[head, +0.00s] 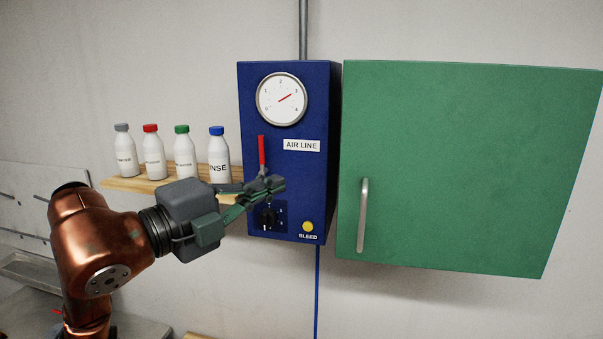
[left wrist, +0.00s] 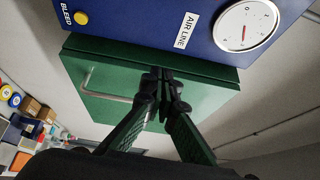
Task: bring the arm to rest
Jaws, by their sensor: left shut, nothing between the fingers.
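My left gripper (head: 272,186) is shut and empty, in front of the blue air line box (head: 315,195). In the head view its fingertips overlap the box below the red lever (head: 262,152) and above the black knob (head: 267,219). I cannot tell whether they touch the box. In the left wrist view the shut fingertips (left wrist: 167,84) show against the green cabinet (left wrist: 205,92). My right gripper is in neither view.
The green cabinet, with a vertical handle (head: 362,215), hangs right of the box. A yellow bleed button (head: 308,227) sits low on the box. Several capped bottles, one blue-capped (head: 218,157), stand on a wooden shelf (head: 122,184) behind my left arm. A gauge (head: 282,98) tops the box.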

